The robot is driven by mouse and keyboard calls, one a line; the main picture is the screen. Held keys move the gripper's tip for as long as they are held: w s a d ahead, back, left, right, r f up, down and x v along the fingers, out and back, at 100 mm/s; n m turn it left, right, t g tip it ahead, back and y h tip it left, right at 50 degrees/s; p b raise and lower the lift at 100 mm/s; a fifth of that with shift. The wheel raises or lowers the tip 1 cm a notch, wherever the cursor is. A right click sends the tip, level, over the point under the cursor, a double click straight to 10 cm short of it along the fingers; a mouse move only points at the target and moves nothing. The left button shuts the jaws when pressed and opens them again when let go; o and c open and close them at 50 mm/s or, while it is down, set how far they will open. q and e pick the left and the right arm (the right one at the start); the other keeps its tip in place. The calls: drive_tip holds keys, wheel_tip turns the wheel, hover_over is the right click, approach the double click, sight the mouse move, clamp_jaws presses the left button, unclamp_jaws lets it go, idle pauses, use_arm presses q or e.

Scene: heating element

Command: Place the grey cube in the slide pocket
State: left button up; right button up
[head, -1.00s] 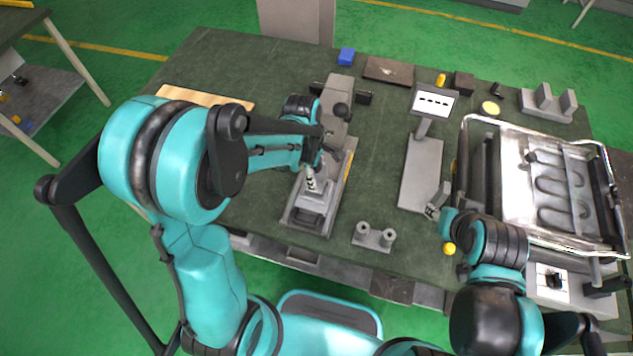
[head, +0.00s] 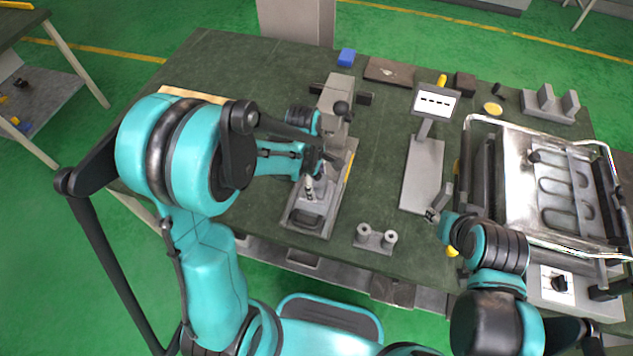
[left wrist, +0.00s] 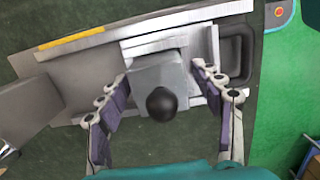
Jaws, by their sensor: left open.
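The slide fixture (head: 322,222) stands left of the table's middle, with a dark loop at its near end. It also shows in the left wrist view (left wrist: 90,72). There a light grey block, seemingly the grey cube (left wrist: 158,74), sits on the slide between the fingers, with a black ball knob overlapping its lower edge. I cannot tell whether it is seated in the pocket. My left gripper (head: 313,178) is open over the slide; its fingers (left wrist: 165,95) stand apart on either side of the block. My right gripper (head: 436,212) is beside the grey display stand; its jaw state is unclear.
A grey upright with a black knob (head: 341,108) rises behind the slide. A two-post block (head: 375,238) stands to its right near the front edge. The display stand (head: 423,175) and wire-framed heater tray (head: 560,190) fill the right. A blue block (head: 346,57) lies at the back.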

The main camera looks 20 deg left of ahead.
use_arm(q)
drive_tip(key=shift+r, duration=0.25)
drive_tip(key=r+p, duration=0.1)
drive_tip(key=r, duration=0.2)
drive_tip(key=a+r+p, duration=0.1)
drive_tip(key=r, duration=0.3)
drive_tip(key=r+p, duration=0.2)
drive_tip(key=r, duration=0.1)
drive_tip(key=shift+a+r, duration=0.15)
drive_tip(key=shift+r, duration=0.25)
drive_tip(key=s+a+r+m+t, duration=0.1)
drive_tip(key=s+r+m+t, duration=0.2)
drive_tip(key=m, duration=0.5)
drive_tip(key=s+a+r+m+t+y, duration=0.1)
drive_tip(key=s+a+r+m+t, duration=0.1)
drive_tip(key=s+r+m+t, duration=0.2)
drive_tip(key=s+r+m, duration=0.1)
drive_tip(key=s+m, duration=0.2)
drive_tip(key=m, duration=0.2)
drive_tip(key=shift+s+a+r+m, duration=0.15)
drive_tip(key=shift+a+r+m, duration=0.05)
drive_tip(key=shift+r+m, duration=0.1)
wheel_tip(320, 180, down, 4)
drive_tip(key=b, duration=0.3)
drive_tip(key=shift+r, duration=0.1)
